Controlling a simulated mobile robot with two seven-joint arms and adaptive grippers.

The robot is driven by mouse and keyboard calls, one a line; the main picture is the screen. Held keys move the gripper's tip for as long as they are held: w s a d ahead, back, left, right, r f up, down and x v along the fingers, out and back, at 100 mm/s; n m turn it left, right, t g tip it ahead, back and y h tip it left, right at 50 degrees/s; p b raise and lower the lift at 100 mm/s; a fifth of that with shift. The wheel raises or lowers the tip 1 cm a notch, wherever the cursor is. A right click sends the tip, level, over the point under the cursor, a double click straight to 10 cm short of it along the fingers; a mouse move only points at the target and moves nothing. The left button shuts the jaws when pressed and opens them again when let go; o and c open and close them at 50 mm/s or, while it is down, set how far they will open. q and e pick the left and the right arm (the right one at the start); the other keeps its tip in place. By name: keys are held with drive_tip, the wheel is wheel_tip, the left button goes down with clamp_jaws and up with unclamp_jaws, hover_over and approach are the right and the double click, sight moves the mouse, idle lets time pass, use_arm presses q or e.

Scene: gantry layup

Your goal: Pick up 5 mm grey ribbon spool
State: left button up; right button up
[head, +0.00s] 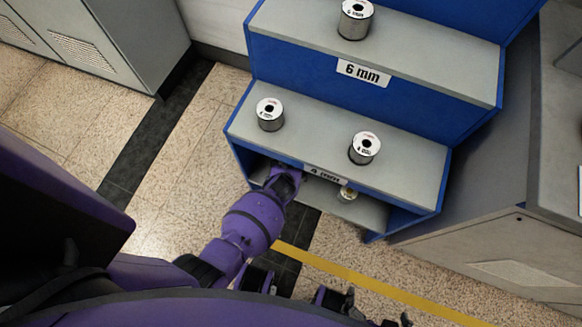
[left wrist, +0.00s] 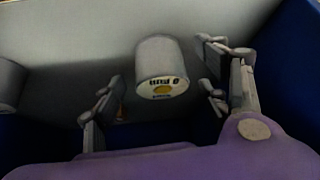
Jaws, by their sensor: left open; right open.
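A grey spool (left wrist: 160,62) with a white, yellow-centred end is in the left wrist view. It lies between the spread fingers of my left gripper (left wrist: 162,88), which is open, with gaps on both sides. Its end lettering is too blurred to read surely. In the head view, my left arm reaches under the shelf labelled 4 mm, and the shelf hides most of that gripper. My right gripper (head: 335,300) is low in the head view, open and apart from the rack.
The blue and grey stepped rack (head: 400,175) carries two spools (head: 270,114) (head: 365,147) on the 4 mm step and one (head: 355,18) on the 6 mm step. Another spool (left wrist: 8,84) stands at the left wrist view's left edge. A blue side wall (left wrist: 293,75) is close on the right.

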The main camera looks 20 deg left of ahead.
use_arm(q)
drive_tip(key=shift+w+f, duration=0.35)
drive_tip(key=shift+f, duration=0.25)
drive_tip(key=c, duration=1.6)
drive_tip(key=shift+w+r, duration=0.1)
drive_tip(key=shift+r, duration=0.1)
